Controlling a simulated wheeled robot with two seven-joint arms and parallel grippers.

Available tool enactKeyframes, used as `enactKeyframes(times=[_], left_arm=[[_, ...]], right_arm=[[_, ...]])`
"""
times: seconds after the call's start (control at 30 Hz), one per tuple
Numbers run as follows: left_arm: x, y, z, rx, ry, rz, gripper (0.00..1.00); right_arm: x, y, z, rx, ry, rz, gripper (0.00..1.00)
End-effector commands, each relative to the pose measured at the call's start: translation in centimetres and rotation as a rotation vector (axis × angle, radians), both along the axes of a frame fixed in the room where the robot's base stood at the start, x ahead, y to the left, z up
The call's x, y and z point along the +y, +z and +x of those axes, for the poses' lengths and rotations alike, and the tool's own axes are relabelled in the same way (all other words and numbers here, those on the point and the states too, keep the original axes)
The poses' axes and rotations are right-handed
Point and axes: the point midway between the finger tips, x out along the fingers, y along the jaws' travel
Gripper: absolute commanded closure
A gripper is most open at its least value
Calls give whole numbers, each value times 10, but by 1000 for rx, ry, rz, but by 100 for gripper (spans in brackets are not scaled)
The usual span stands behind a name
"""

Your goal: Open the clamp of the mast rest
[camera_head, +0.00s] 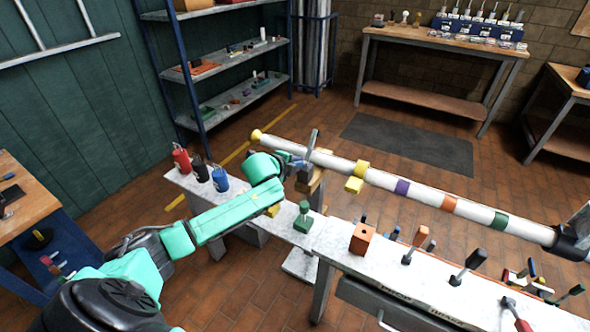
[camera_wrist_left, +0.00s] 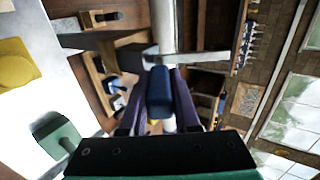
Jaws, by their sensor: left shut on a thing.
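The white mast (camera_head: 330,160) with coloured bands lies slanting across the head view, its yellow-tipped end at the far left. Near that end the wooden mast rest (camera_head: 317,188) stands under it, with a dark grey upright clamp piece (camera_head: 311,143) at the mast. My left gripper (camera_head: 300,163) is beside the rest, at the clamp. In the left wrist view its fingers (camera_wrist_left: 159,80) are shut on a blue handle (camera_wrist_left: 158,93), next to a grey metal bar (camera_wrist_left: 190,57) that crosses the mast. The head view mostly hides the handle. My right gripper does not show.
Red, black and blue bottles (camera_head: 220,179) stand on the narrow pale bench (camera_head: 285,230) near my left arm. A green block (camera_head: 303,219), an orange block (camera_head: 361,238) and several tools stand farther right. The floor behind the mast is mostly clear, with a dark mat (camera_head: 405,142).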

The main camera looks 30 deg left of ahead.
Motion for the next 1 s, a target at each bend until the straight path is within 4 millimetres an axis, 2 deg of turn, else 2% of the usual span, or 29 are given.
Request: enactKeyframes(times=[0.03,0.3,0.5,0.93,0.97,1.0], left_arm=[[0,-14,-2,-29,-1,1,100],[0,-21,-6,-171,1,4,100],[0,-21,-7,-217,2,4,100],[0,-20,-7,-225,1,5,100],[0,-20,-7,-225,1,5,62],[0,-20,-7,-225,1,5,46]], right_arm=[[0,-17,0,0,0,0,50],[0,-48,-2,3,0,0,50],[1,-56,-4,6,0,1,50],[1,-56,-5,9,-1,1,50],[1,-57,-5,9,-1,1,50],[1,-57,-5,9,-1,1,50]])
